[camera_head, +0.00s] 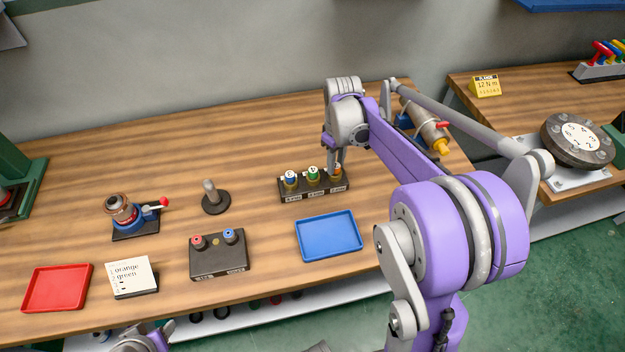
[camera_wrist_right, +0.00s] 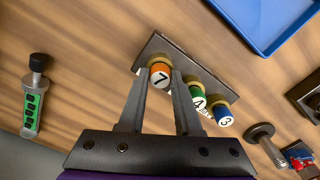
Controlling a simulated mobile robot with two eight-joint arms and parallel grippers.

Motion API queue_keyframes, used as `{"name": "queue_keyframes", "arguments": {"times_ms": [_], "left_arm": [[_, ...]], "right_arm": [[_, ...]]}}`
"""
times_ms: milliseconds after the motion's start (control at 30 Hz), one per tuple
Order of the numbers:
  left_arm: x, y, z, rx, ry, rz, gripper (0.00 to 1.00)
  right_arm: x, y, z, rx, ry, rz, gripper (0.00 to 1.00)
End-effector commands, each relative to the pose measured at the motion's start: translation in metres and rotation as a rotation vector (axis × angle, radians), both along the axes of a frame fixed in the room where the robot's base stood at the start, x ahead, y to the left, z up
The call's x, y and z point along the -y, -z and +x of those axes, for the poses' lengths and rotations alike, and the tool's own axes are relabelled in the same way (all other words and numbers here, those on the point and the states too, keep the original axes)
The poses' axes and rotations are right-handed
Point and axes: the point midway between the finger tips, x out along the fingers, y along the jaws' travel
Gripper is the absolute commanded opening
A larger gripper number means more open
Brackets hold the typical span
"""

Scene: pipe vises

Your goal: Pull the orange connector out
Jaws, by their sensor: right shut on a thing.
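The orange connector (camera_wrist_right: 160,75), marked 7, sits at one end of a dark block (camera_head: 313,192). In the head view the orange connector (camera_head: 336,171) is at the right end, partly hidden by my right gripper (camera_head: 336,160). My right gripper's fingers (camera_wrist_right: 161,84) close on both sides of the orange connector, seen in the wrist view. A green connector (camera_head: 313,174) marked 4 and a blue connector (camera_head: 290,180) marked 3 stand upright beside it in the same block.
A blue tray (camera_head: 329,236) lies in front of the block. A red tray (camera_head: 57,288) and a note reading orange, green (camera_head: 131,278) lie at the left. A box with red and blue knobs (camera_head: 217,255) and a round-based post (camera_head: 214,198) stand left of the block.

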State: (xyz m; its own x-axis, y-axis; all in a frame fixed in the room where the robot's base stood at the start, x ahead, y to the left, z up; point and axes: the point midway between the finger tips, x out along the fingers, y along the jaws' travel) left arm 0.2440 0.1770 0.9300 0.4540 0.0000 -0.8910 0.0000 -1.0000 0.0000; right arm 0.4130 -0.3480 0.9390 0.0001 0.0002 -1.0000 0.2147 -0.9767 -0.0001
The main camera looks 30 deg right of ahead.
Motion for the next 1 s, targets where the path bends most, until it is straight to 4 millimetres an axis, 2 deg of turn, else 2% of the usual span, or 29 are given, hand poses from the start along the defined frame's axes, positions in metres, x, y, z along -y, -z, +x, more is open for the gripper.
{"name": "queue_keyframes", "arguments": {"times_ms": [433, 1000], "left_arm": [[0.0, -0.001, 0.0, 0.0, 0.0, 0.0, 0.5], [0.0, -0.008, 0.003, 0.005, 0.0, 0.0, 0.5]], "right_arm": [[0.0, -0.001, 0.0, -0.001, 0.0, 0.0, 0.0], [0.0, -0.012, 0.0, 0.0, 0.0, 0.0, 0.0]]}}
